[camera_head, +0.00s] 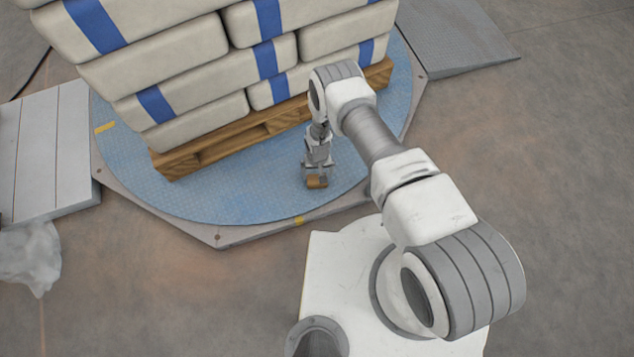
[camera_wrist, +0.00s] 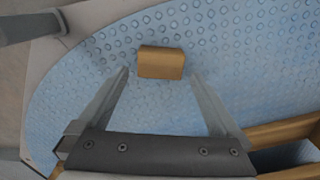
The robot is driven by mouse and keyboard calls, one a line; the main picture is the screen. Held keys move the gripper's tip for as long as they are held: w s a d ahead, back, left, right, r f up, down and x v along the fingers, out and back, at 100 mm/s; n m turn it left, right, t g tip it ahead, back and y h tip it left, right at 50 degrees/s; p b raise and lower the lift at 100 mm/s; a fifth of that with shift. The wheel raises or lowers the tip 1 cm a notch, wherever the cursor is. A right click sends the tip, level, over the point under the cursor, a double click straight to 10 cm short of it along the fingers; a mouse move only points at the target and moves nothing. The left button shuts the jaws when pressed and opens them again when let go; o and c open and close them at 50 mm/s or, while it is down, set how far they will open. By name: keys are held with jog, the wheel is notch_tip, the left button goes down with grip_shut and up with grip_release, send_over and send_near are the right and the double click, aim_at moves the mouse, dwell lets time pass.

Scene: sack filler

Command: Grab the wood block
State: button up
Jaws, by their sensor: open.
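The wood block (camera_head: 317,182) is small and brown and lies on the blue round plate (camera_head: 240,195), in front of the pallet. In the wrist view the block (camera_wrist: 161,62) lies on the dimpled blue surface, just past the fingertips and between their lines. My gripper (camera_wrist: 160,75) is open and empty, with one finger to each side of the block's line. In the head view my gripper (camera_head: 317,172) points down just over the block and hides part of it. I cannot tell the exact height gap.
A wooden pallet (camera_head: 215,158) stacked with pale sacks (camera_head: 185,55) with blue bands stands close behind the gripper. Its edge also shows at lower right in the wrist view (camera_wrist: 285,130). Grey ramps (camera_head: 455,35) flank the plate. Crumpled plastic (camera_head: 30,258) lies at left.

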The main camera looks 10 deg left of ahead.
aim_at(317, 179)
jog(key=shift+w+a+f+b, duration=0.15)
jog(key=shift+f+b, duration=0.65)
jog(key=shift+f, duration=0.55)
jog(key=shift+w+a+f+b, duration=0.15)
jog(key=shift+f+b, duration=0.6)
jog(key=shift+f, duration=0.6)
jog(key=shift+d, duration=0.15)
jog(key=c, duration=1)
jog(key=shift+r, duration=0.1)
